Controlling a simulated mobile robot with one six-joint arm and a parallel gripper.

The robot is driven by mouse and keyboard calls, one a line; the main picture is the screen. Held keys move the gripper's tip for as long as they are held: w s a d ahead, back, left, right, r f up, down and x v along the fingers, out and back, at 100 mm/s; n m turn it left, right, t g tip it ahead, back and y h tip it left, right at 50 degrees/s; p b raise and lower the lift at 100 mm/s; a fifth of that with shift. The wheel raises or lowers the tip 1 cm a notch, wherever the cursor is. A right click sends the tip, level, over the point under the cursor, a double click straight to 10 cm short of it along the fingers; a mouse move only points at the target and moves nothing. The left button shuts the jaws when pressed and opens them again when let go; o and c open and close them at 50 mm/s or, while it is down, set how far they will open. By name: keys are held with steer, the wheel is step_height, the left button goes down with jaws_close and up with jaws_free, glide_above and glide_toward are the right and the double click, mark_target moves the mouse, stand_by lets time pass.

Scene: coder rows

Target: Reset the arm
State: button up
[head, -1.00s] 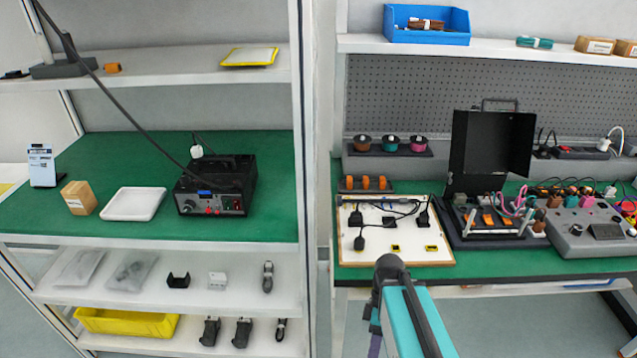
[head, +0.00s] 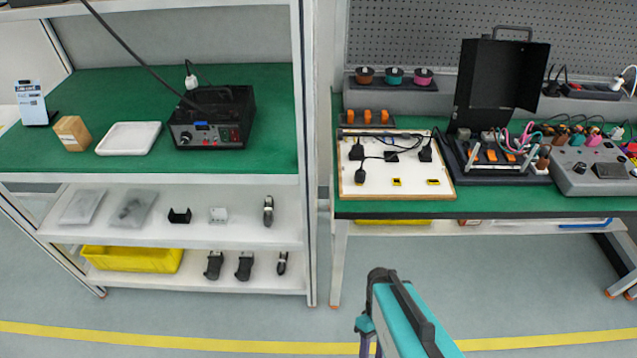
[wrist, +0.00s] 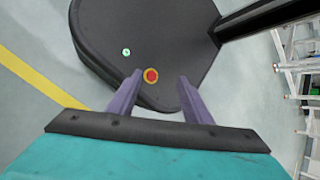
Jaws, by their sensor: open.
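My gripper (wrist: 160,75) is open in the wrist view. Its two purple fingers stand apart with nothing held between them. Below the fingertips is my own dark base, with a red button and a small green mark on top. In the head view my teal arm reaches in from the bottom edge, right of centre, over the floor in front of the workbench. A purple part of my gripper (head: 366,342) shows at the bottom there, mostly hidden by the arm.
A green-topped workbench (head: 480,207) stands ahead, with a white wired board (head: 397,182), an open black case (head: 497,80) and a grey console (head: 600,172). Shelving (head: 200,180) stands at left with a black power unit (head: 212,118). The floor in front is clear, crossed by a yellow line (head: 200,342).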

steer(key=f+m, duration=0.1)
steer(key=m, duration=0.1)
steer(key=w+d+f+m+t, duration=0.1)
steer(key=f+m, duration=0.1)
steer(key=m, duration=0.1)
steer(key=w+f+m+t, duration=0.1)
steer(key=f+m, duration=0.1)
steer(key=shift+d+f+m+h, duration=0.1)
steer(key=shift+d+m+h, duration=0.05)
steer(key=shift+m+h, duration=0.15)
